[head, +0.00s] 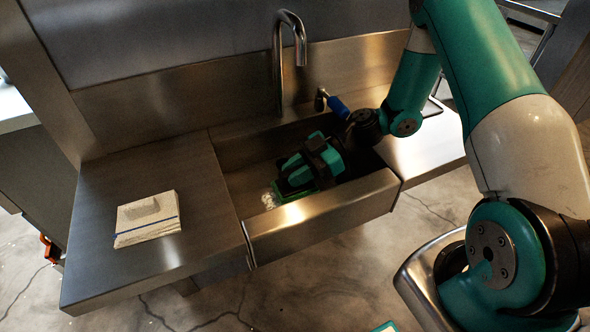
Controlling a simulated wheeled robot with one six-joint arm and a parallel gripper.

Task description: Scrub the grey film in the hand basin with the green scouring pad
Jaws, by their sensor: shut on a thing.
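The steel hand basin (318,222) is set in the counter at the centre. My gripper (298,182) reaches down inside it from the right. It is shut on the green scouring pad (284,194), of which only a bright green edge shows beneath the fingers. The pad is low in the basin; I cannot tell whether it presses on the floor. A pale grey-white patch of film (268,199) shows on the basin floor just left of the pad. The gripper hides the floor under and behind it.
A curved tap (291,45) rises behind the basin, with a blue-handled lever (338,107) right of it. The basin's raised front wall stands close to my gripper.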

